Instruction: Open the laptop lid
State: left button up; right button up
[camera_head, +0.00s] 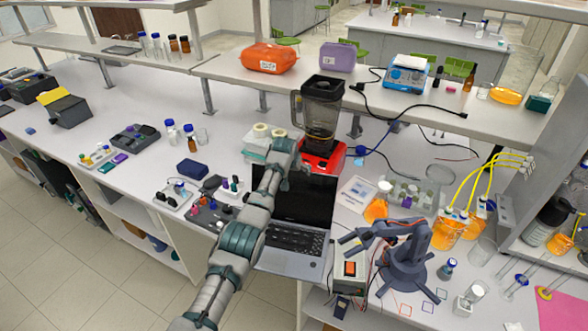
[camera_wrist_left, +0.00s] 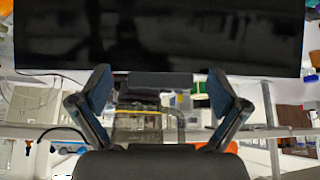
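The laptop (camera_head: 292,262) sits on the bench in the middle of the head view, its keyboard facing up. Its lid (camera_head: 310,197) is raised, with the dark screen facing me. My left arm crosses in front of the laptop's left side and hides part of the screen and keyboard. My left gripper (camera_head: 284,150) is by the lid's upper left part; its fingers are hard to make out there. In the left wrist view the gripper (camera_wrist_left: 158,76) has its fingers wide apart with nothing held, and a wide dark panel (camera_wrist_left: 158,35), apparently the screen, lies just beyond the fingertips. My right gripper is not seen.
A blender (camera_head: 318,112) with a red base stands behind the lid. A small grey desktop robot arm (camera_head: 405,262) and flasks with orange liquid (camera_head: 446,232) stand to the right. Small tools and bottles lie left of my arm. The bench's front edge is close to the laptop.

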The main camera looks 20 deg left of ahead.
pick_arm(q)
jog(key=shift+r, duration=0.15)
jog(key=shift+a, duration=0.1)
jog(key=shift+s+r, duration=0.1)
jog(key=shift+r, duration=0.25)
jog(key=a+v, duration=0.1)
jog(key=v, duration=1)
jog(key=shift+d, duration=0.5)
jog(key=shift+s, duration=0.1)
jog(key=shift+f, duration=0.15)
